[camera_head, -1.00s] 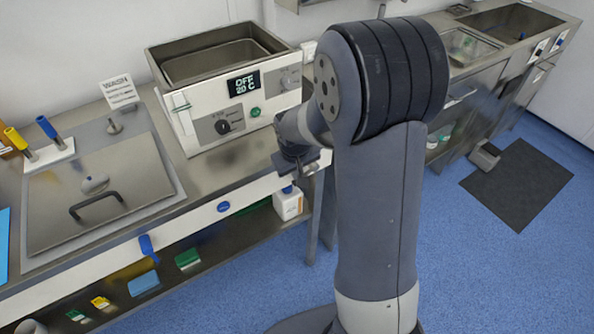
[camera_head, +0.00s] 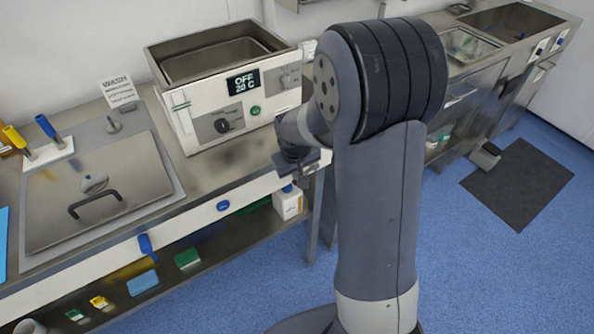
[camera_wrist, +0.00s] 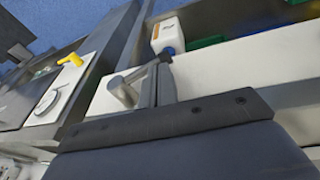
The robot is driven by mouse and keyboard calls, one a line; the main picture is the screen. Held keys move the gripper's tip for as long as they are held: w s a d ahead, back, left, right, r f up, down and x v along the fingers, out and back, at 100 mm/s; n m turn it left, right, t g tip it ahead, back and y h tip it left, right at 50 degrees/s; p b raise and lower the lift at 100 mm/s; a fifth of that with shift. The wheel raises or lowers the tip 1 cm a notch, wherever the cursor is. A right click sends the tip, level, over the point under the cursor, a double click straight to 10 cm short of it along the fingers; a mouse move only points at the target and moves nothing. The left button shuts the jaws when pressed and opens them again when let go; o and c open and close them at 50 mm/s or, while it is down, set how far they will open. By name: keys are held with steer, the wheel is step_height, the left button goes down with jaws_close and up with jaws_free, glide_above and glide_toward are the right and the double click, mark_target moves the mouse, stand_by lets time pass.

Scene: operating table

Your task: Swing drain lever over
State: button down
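My gripper (camera_head: 298,165) is at the counter's front edge below the white bath unit, partly hidden by my own arm. In the wrist view, two narrow grey parts that look like its fingers (camera_wrist: 160,85) point up the picture; their gap is unclear. A short metal cylinder (camera_wrist: 124,92) stands just left of them, and I cannot tell whether they touch. A yellow lever (camera_wrist: 71,59) is farther left, on a pale fitting. In the head view a blue lever (camera_head: 146,245) hangs at the front edge, left of my gripper. I cannot tell which is the drain lever.
A white bottle with a blue cap (camera_head: 289,202) stands on the lower shelf, below my gripper. The white bath unit (camera_head: 208,128) sits on the counter. A lidded basin (camera_head: 65,200) is at the left. The blue floor (camera_head: 260,275) is open before the counter.

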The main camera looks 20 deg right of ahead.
steer(key=shift+f, duration=0.2)
steer(key=shift+f+b, duration=1.25)
steer(key=shift+b, duration=0.4)
